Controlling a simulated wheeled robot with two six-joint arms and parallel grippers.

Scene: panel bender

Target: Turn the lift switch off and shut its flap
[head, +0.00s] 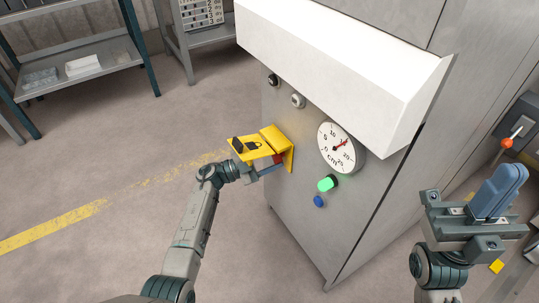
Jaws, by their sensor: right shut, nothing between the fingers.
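The yellow flap (250,148) with a padlock mark stands out from its yellow backplate (289,158) on the grey machine front, so it is open. A small red part, perhaps the lift switch (278,159), shows beneath the flap; its position cannot be made out. My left gripper (271,168) is just under the flap, close to the red part. The flap hides some of it, and I cannot tell whether it touches anything or is open. My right gripper (502,188) is shut and empty at the right, away from the switch.
A round dial (341,147), a lit green button (327,183) and a blue button (319,201) are right of the flap. Two knobs sit above it. The white hood (335,60) juts out overhead. An orange-tipped lever (507,142) is beyond my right gripper. The floor at left is clear.

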